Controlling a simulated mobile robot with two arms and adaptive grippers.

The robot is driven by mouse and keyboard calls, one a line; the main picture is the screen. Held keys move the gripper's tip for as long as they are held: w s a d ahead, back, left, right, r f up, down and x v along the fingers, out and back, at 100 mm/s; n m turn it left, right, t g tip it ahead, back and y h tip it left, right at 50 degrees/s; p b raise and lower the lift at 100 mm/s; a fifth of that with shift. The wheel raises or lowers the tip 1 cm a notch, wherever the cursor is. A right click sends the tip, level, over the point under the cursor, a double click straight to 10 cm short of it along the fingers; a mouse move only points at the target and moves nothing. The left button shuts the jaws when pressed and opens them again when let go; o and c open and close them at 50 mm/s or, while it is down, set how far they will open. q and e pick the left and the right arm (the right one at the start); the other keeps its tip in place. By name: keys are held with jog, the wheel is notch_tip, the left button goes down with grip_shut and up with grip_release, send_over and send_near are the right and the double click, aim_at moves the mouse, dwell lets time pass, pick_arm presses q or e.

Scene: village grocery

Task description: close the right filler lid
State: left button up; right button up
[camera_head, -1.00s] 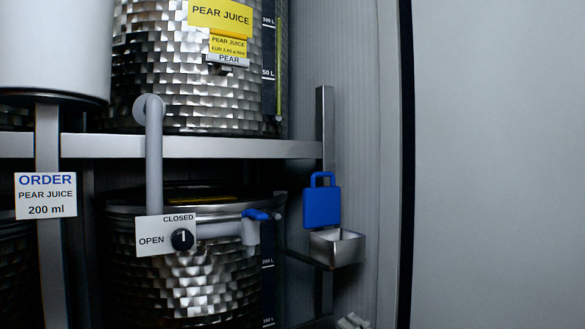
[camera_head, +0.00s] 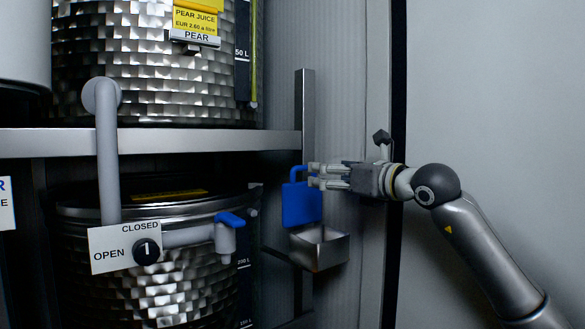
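The right filler's blue lid (camera_head: 301,204) stands upright, raised at the back of a small open metal box (camera_head: 319,247) on a post. My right gripper (camera_head: 312,176) reaches in from the right, its fingers pointing left at the upper right edge of the lid, near its handle loop. The two fingers show a narrow gap with nothing seen between them. I cannot tell whether they touch the lid. My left gripper is not in view.
A metal tank with a blue-handled tap (camera_head: 229,220) stands left of the box. A CLOSED/OPEN dial plate (camera_head: 125,247) hangs in front of it. A horizontal shelf bar (camera_head: 200,142) and upright post (camera_head: 305,110) are close by. The right side is a plain wall.

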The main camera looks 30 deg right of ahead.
aim_at(306, 168)
jog(key=w+p, duration=0.2)
jog(key=w, duration=0.1)
jog(key=w+p, duration=0.2)
jog(key=w, duration=0.1)
jog(key=w+p, duration=0.2)
jog(key=w, duration=0.1)
jog(key=shift+w+a+r, duration=0.3)
jog(key=shift+w, duration=0.1)
jog(key=shift+w+f, duration=0.1)
jog(key=shift+w, duration=0.05)
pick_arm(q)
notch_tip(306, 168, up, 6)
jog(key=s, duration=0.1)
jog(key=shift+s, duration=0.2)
pick_arm(e)
jog(key=c, duration=1.2)
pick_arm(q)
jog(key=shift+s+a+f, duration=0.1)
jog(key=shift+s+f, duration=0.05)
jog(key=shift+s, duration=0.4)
